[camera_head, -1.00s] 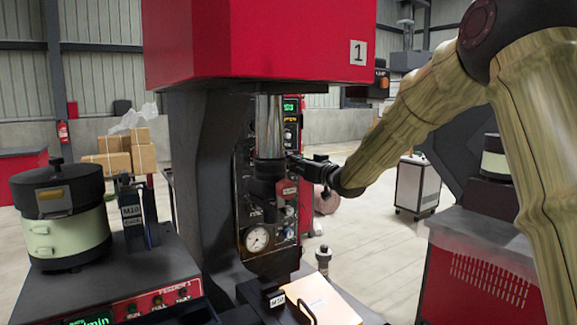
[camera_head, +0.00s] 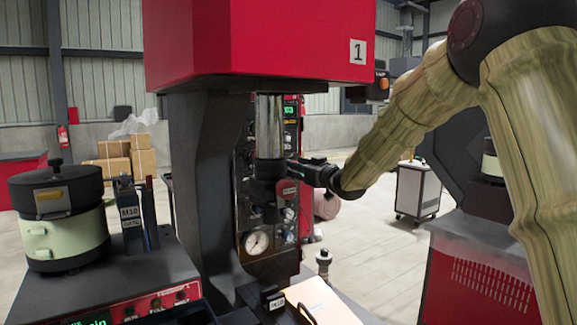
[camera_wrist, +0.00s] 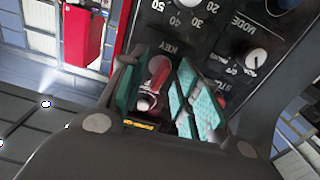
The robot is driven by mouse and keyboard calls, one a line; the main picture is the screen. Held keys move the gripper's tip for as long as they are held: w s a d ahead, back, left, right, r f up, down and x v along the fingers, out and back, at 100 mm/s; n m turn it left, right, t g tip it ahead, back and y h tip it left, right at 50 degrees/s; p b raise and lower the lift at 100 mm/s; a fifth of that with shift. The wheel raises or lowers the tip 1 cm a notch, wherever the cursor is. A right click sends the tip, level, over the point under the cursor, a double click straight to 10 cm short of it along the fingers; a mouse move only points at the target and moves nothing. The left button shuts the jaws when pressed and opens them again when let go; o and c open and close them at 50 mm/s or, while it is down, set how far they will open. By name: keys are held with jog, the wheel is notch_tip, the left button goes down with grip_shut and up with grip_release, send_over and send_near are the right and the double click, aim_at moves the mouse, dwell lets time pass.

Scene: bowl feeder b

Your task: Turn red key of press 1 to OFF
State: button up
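The red key (camera_wrist: 158,74) shows in the wrist view below a "KEY" label on a dark control panel (camera_wrist: 205,42). My gripper (camera_wrist: 163,62) is open, with one teal-padded finger on each side of the key. Whether either pad touches the key I cannot tell. Press 1 (camera_head: 258,40) has a red head marked "1" in the head view. There my gripper (camera_head: 292,168) reaches in from the right, behind the press's ram, in front of its panel. The key is too small or hidden to make out in the head view.
The press's ram (camera_head: 269,125) and dark column (camera_head: 197,170) stand close to my gripper. The wrist view shows a white-pointer knob (camera_wrist: 256,59) beside the key. A bowl feeder (camera_head: 65,225) stands at left. Open floor (camera_head: 375,235) lies to the right of the press.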

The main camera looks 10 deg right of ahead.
jog(key=shift+s, duration=0.1)
jog(key=v, duration=0.6)
jog(key=shift+s, duration=0.4)
jog(key=shift+d, duration=0.1)
